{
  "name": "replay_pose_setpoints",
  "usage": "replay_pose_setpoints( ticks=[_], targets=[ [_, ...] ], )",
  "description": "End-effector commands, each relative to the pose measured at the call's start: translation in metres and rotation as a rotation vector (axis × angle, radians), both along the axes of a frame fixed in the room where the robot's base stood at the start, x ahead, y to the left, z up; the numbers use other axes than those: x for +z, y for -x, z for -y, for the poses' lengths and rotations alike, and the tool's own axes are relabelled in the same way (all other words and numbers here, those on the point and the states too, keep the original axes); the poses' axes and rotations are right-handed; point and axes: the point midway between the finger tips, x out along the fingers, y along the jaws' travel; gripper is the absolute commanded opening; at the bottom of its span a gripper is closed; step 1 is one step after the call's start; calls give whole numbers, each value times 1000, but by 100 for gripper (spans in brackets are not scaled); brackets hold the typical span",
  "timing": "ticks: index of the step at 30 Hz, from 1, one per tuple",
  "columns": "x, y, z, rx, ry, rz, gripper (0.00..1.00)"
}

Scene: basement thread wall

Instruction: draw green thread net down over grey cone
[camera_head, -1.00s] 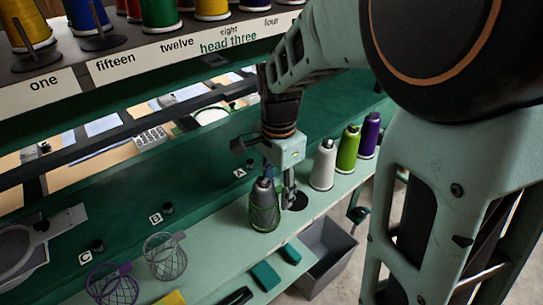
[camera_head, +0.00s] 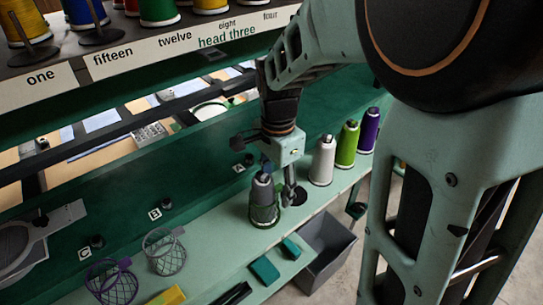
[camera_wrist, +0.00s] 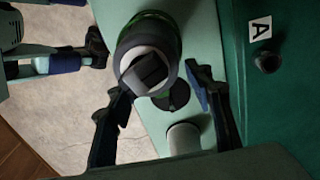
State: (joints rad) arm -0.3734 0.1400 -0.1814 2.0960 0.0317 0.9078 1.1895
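The grey cone (camera_head: 263,190) stands upright on the pale green shelf. The green thread net (camera_head: 264,216) is around its lower part, and the cone's upper part is bare. In the wrist view the cone (camera_wrist: 135,52) is seen from above with a dark tip, and a little green net (camera_wrist: 158,17) shows at its edge. My gripper (camera_head: 278,179) is over the cone's top, beside the shelf's back panel. In the wrist view its two fingers (camera_wrist: 160,98) are spread wide, with the cone's top near the gap. The net's far side is hidden.
White (camera_head: 322,161), green (camera_head: 347,145) and purple (camera_head: 369,131) cones stand to the right. Purple (camera_head: 111,284) and grey (camera_head: 164,252) wire net baskets stand to the left. Teal blocks (camera_head: 264,272) lie in front, and a grey bin (camera_head: 327,248) is below the shelf edge.

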Motion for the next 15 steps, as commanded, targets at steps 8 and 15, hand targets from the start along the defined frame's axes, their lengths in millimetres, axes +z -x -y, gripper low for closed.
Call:
replay_pose_setpoints(
  ticks=[8,15],
  targets=[
    [0,0,0,0,0,0,60],
    [12,-1,0,0,-1,4,60]
  ],
)
